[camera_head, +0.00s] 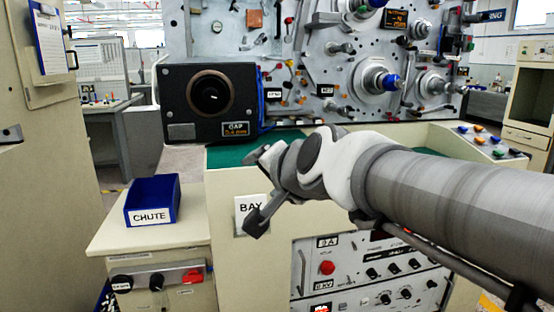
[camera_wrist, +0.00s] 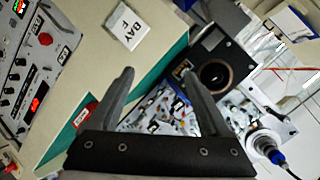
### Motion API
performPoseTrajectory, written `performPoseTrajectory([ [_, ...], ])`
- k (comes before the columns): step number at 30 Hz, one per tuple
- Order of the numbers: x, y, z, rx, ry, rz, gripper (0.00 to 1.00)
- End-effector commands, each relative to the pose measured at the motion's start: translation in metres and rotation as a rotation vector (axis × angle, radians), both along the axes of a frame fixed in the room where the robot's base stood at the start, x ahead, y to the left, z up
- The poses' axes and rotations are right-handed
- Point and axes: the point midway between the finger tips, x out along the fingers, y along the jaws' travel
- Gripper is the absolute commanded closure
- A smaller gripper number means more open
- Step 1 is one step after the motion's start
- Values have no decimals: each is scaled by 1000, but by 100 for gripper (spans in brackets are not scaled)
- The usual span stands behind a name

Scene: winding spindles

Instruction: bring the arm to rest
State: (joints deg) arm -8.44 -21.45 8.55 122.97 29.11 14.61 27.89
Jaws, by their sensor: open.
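My arm reaches in from the right edge of the head view. My gripper (camera_head: 258,190) hangs in front of the cream console, close to the white BAY label (camera_head: 250,210), which it partly covers. In the wrist view the two fingers of my gripper (camera_wrist: 153,85) stand well apart with nothing between them. The wrist view is tilted. It shows the label reading BAY F (camera_wrist: 125,30) on the console front, apart from the fingers.
A black gap gauge box (camera_head: 209,102) stands behind the green worktop (camera_head: 235,155). A blue CHUTE bin (camera_head: 153,198) stands on the left ledge. Control panels (camera_head: 370,270) are below my arm.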

Motion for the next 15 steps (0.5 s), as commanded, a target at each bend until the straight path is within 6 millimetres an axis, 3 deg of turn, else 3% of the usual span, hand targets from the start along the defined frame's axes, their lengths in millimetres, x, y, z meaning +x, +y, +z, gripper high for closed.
performPoseTrajectory([
  [1, -23, -25, -20, -129, 33, 29, 19],
  [3, -54, -55, -51, -302, 98, 82, 19],
  [12, -188, -163, -155, -803, 424, 302, 19],
  [13, -196, -168, -152, -826, 445, 318, 19],
  [15, -190, -165, -123, -818, 436, 316, 19],
])
